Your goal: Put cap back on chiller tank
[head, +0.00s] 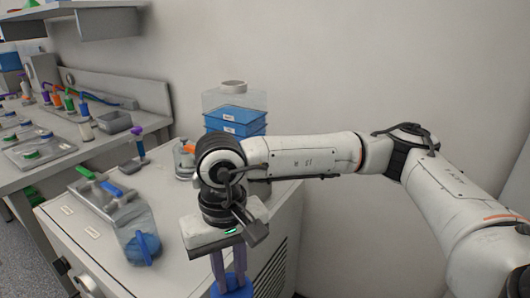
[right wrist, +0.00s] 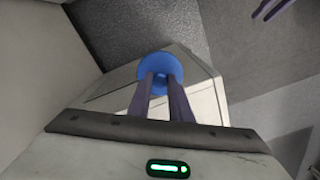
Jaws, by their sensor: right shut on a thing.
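My right gripper (head: 231,278) points down at the front right edge of the white cabinet. It is shut on a round blue cap (head: 233,291), whose lower part is cut off by the picture's edge. In the right wrist view the cap (right wrist: 160,66) sits at the tips of the two dark purple fingers. A clear container with blue in its lower part (head: 138,238) stands left of the gripper; I cannot tell if it is the chiller tank. Two purple prongs at the top right of the right wrist view look like my left gripper (right wrist: 270,8), mostly out of frame.
The white cabinet top (head: 95,240) also carries a tray with green- and blue-handled tools (head: 100,190). Blue boxes (head: 235,120) under a clear container stand at the back, partly behind my right arm. A lab bench (head: 75,130) with trays and bottles is at left.

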